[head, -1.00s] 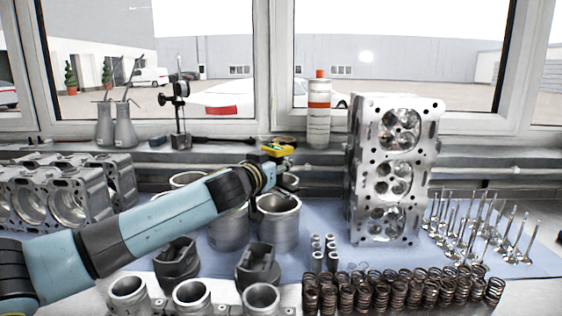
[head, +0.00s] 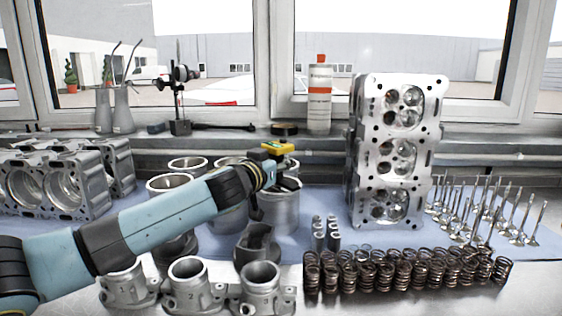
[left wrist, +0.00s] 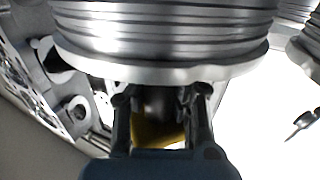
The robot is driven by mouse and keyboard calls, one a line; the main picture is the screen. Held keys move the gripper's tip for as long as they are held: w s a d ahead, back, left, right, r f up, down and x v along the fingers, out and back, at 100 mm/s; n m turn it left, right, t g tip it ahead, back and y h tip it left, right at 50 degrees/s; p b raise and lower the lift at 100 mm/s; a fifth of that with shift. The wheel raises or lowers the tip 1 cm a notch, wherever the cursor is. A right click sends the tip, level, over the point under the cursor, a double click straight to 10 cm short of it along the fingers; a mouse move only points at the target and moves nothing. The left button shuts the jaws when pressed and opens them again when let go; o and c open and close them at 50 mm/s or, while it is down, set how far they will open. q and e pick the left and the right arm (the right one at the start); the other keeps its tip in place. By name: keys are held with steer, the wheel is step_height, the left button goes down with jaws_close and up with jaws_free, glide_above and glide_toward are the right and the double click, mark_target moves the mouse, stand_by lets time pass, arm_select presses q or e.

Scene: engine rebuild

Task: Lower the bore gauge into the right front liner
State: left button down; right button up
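My left arm comes in from the left in the head view, and my left gripper (head: 284,174) is over the right front liner (head: 281,212). A ridged liner (left wrist: 165,30) with a wide rim is close beyond the fingertips. My arm and gripper hide part of the right front liner's mouth, so the gauge's lower end cannot be seen.
Other liners (head: 170,184) stand left and behind. A cylinder head (head: 394,150) stands upright to the right, with valves (head: 490,215) beyond it. Springs (head: 400,270), a dark piston-like part (head: 257,243) and numbered castings (head: 187,285) are in front. An engine block (head: 60,185) is at left.

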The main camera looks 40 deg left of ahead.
arm_select(q)
steer(key=shift+f+b, duration=0.2)
steer(key=shift+b, duration=0.1)
stand_by(1.5)
steer(key=c, duration=1.4)
jaws_free()
steer(key=shift+o, duration=0.2)
steer(key=shift+f, duration=0.1)
steer(key=v, duration=1.2)
